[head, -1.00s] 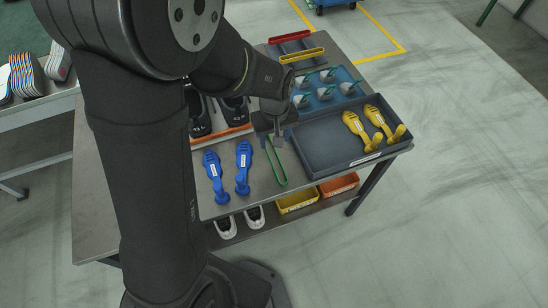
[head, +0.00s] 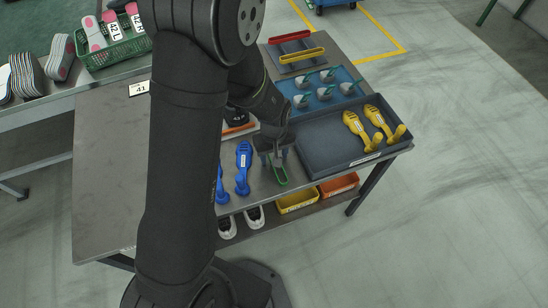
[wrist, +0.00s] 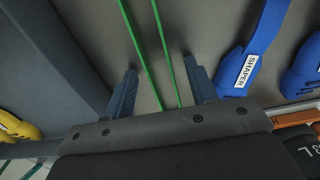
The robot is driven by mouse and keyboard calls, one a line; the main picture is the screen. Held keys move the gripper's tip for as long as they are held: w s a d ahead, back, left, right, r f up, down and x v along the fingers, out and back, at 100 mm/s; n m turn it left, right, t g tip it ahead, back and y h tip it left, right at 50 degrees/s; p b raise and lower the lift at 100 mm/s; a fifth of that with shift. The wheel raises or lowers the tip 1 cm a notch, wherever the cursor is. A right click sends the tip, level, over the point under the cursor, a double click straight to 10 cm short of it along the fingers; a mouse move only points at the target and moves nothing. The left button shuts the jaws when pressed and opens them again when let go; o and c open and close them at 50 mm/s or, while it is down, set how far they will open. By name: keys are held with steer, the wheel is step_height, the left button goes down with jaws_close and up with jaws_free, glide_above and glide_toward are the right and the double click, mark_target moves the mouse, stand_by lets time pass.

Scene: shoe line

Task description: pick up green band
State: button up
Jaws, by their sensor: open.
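The green band (head: 281,181) lies on the grey table between a blue shaper and the dark tray. It is a long narrow loop; in the wrist view its two green sides (wrist: 164,45) run away from my gripper. My gripper (head: 274,161) is open and stands over the band, hiding its far part in the head view. In the wrist view the two fingers (wrist: 158,80) are spread, one on each side of the band, with nothing held. I cannot tell how high the fingertips are above the table.
Blue shapers (head: 243,169) lie close on one side of the band. The dark tray (head: 317,160) with yellow shapers (head: 358,127) stands on the other side. A blue board with several grey-and-green pieces (head: 324,92) lies behind. The table's left part (head: 105,170) is mostly clear.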

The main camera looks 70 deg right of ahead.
steer(key=shift+c, duration=0.4)
steer(key=c, duration=1)
steer(key=shift+r, duration=0.15)
